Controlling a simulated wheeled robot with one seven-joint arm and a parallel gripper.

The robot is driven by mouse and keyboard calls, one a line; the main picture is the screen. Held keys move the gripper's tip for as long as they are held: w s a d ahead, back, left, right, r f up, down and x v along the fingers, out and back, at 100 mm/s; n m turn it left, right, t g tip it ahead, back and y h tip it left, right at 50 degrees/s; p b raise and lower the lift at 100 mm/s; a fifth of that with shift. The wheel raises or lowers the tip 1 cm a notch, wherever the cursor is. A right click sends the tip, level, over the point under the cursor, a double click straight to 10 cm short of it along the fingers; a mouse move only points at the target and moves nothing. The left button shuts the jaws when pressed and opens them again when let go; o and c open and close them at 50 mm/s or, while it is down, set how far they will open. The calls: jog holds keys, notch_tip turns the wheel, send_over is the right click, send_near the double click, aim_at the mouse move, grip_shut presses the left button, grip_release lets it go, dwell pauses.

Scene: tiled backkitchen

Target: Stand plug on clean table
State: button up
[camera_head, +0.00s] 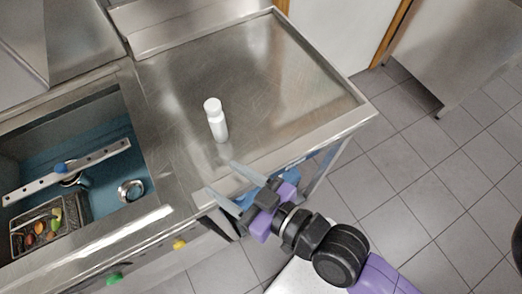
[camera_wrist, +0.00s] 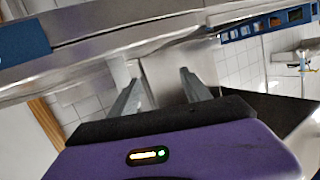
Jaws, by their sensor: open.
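A white bottle-shaped thing (camera_head: 216,121), possibly the plug, stands upright on the bare steel table (camera_head: 285,70), left of its middle. No other thing that could be the plug stands out on this table. My gripper (camera_head: 220,177) is at the table's front edge, in front of the white thing and apart from it. Its two grey fingers are spread, with nothing held between them. The wrist view also shows the open fingers (camera_wrist: 158,80); the white thing cannot be made out there.
A blue-lined sink (camera_head: 110,155) lies left of the table, with a metal bar (camera_head: 100,155) across it, a round metal container (camera_head: 131,190) and a tray of small colored items (camera_head: 40,232). The table is otherwise clear. Tiled floor (camera_head: 430,180) is open at right.

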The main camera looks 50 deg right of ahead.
jog(key=s+d+r, duration=0.1)
jog(key=s+d, duration=0.3)
jog(key=s, duration=0.3)
jog(key=s+d+h, duration=0.1)
jog(key=s+d, duration=0.3)
jog(key=s, duration=0.4)
jog(key=shift+s+d+r+g+h, duration=0.2)
jog(key=shift+r+g+h, duration=0.1)
jog(key=shift+r, duration=0.1)
